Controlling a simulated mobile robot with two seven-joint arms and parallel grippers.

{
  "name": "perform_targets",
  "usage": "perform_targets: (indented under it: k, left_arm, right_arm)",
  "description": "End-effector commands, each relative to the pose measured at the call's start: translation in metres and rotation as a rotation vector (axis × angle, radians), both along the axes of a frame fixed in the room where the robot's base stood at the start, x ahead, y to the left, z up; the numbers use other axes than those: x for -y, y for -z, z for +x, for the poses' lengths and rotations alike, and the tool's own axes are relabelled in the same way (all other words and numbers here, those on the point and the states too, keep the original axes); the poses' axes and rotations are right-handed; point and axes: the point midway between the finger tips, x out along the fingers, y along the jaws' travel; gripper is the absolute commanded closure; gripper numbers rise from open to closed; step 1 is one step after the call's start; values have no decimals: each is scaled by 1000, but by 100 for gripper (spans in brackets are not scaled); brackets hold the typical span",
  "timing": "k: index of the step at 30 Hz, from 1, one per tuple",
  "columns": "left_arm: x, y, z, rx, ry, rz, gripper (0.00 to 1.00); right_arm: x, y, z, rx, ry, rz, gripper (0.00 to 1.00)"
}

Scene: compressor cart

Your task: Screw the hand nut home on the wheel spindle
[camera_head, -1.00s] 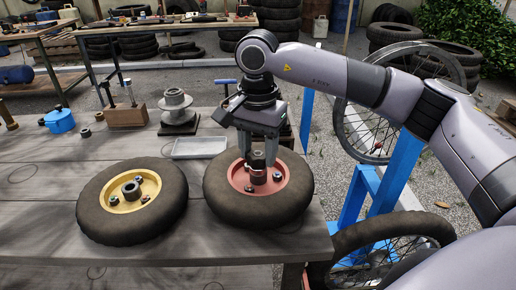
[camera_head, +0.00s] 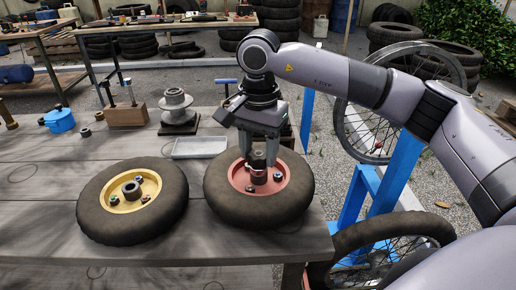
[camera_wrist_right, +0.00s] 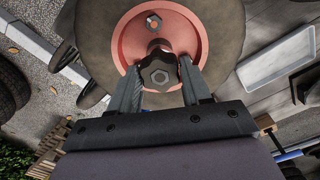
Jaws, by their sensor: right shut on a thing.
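The wheel with the red hub (camera_head: 240,180) lies flat on the table at the front right. The dark hand nut (camera_wrist_right: 158,70), lobed like a knob, sits over the wheel's centre in the right wrist view, where it hides most of the spindle. My right gripper (camera_head: 259,165) points straight down over the hub. In the right wrist view its fingers (camera_wrist_right: 160,78) close on the nut from both sides. Whether the nut touches the hub face cannot be told. My left gripper is not in view.
A wheel with a yellow hub (camera_head: 120,189) lies to the left on the table. Behind are a grey tray (camera_head: 200,148), a grey stepped part (camera_head: 175,105), a wooden block (camera_head: 126,116) and a blue container (camera_head: 60,121). A blue stand (camera_head: 395,175) with spoked wheels is at right.

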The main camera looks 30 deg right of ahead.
Motion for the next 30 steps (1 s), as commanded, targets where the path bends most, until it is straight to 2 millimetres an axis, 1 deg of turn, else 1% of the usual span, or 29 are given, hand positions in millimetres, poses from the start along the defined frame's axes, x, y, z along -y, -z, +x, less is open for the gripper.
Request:
perform_targets:
  k: [1,12,20,30]
  left_arm:
    - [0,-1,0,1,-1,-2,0]
    - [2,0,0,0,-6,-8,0]
    - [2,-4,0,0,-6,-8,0]
    - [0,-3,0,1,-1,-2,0]
  right_arm:
    - [4,-7,1,8,7,-3,86]
    - [4,-4,0,7,8,-3,86]
    - [4,-10,0,7,8,-3,86]
    - [4,-9,0,7,8,-3,86]
